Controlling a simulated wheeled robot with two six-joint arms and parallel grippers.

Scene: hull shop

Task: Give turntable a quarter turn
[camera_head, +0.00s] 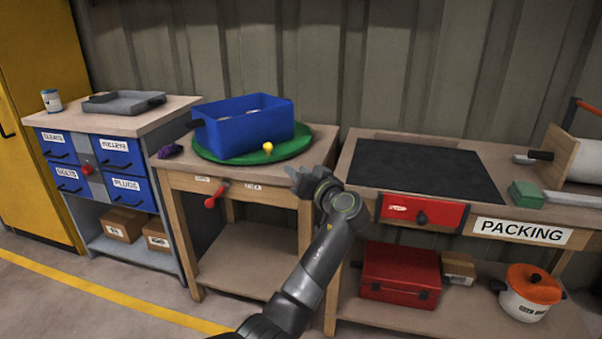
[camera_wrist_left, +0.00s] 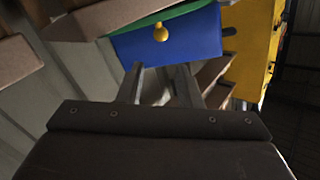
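The turntable is a green round disc (camera_head: 213,156) on a small wooden table. A yellow knob (camera_head: 267,147) stands near its front right rim. A blue bin (camera_head: 243,128) sits on the disc; what it holds is mostly hidden. My left gripper (camera_head: 290,172) is in front of and to the right of the knob, apart from it. In the left wrist view the gripper (camera_wrist_left: 157,72) has its two fingers spread with nothing between them. That view shows the knob (camera_wrist_left: 160,33) beyond the fingertips, with the blue bin (camera_wrist_left: 180,45) and the green rim (camera_wrist_left: 170,13). My right gripper is not in view.
The packing bench (camera_head: 340,178) with a dark mat (camera_head: 425,167) stands close on the right. A drawer cabinet (camera_head: 125,125) with a grey tray (camera_head: 123,102) stands on the left. A red handle (camera_head: 215,196) juts from the table front.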

